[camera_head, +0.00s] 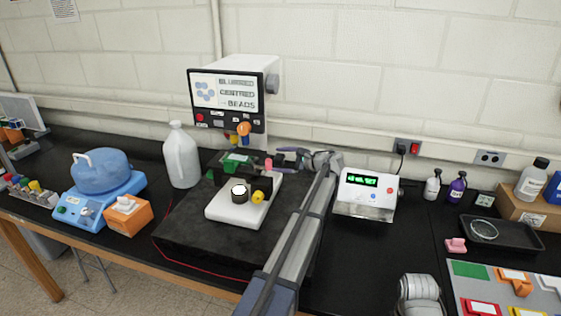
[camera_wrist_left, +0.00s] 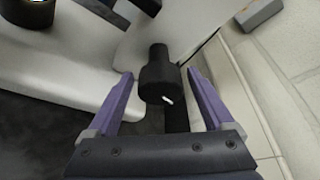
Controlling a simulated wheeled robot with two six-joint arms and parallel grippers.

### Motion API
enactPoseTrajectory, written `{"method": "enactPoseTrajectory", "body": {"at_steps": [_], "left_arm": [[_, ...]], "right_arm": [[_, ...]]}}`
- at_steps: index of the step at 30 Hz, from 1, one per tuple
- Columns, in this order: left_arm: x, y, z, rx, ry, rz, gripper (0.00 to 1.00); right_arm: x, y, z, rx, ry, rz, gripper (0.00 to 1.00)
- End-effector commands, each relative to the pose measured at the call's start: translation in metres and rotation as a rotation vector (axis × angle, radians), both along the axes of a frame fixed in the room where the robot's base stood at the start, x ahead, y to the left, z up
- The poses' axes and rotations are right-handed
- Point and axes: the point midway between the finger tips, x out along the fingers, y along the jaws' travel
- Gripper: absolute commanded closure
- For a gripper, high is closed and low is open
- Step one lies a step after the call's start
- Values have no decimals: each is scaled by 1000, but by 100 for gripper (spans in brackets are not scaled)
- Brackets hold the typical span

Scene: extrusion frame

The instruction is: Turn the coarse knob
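A black stepped knob (camera_wrist_left: 158,84) with a short white mark shows in the left wrist view, on the side of a white body. I take it for the coarse knob. My left gripper (camera_wrist_left: 160,74) is open, with one purple finger on each side of the knob and visible gaps between. In the head view my left gripper (camera_head: 281,158) is at the right side of the microscope-like device with a white base (camera_head: 226,213). The knob cannot be clearly made out there.
A monitor (camera_head: 227,98) stands behind the device. A white jug (camera_head: 182,156) and a blue-topped device (camera_head: 100,172) are to the left. A white box with a green display (camera_head: 366,194) is to the right. A black tray (camera_head: 500,236) lies farther right.

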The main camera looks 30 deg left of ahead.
Motion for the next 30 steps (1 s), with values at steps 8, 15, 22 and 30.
{"method": "enactPoseTrajectory", "body": {"at_steps": [8,15,22,30], "left_arm": [[0,0,0,0,0,0,47],[0,0,0,0,0,0,74],[0,0,0,-1,3,1,93],[2,0,2,-42,170,1,93]], "right_arm": [[0,0,0,0,0,0,28],[0,0,0,0,0,0,28],[0,0,0,0,0,0,28],[0,0,11,0,0,0,28]]}}
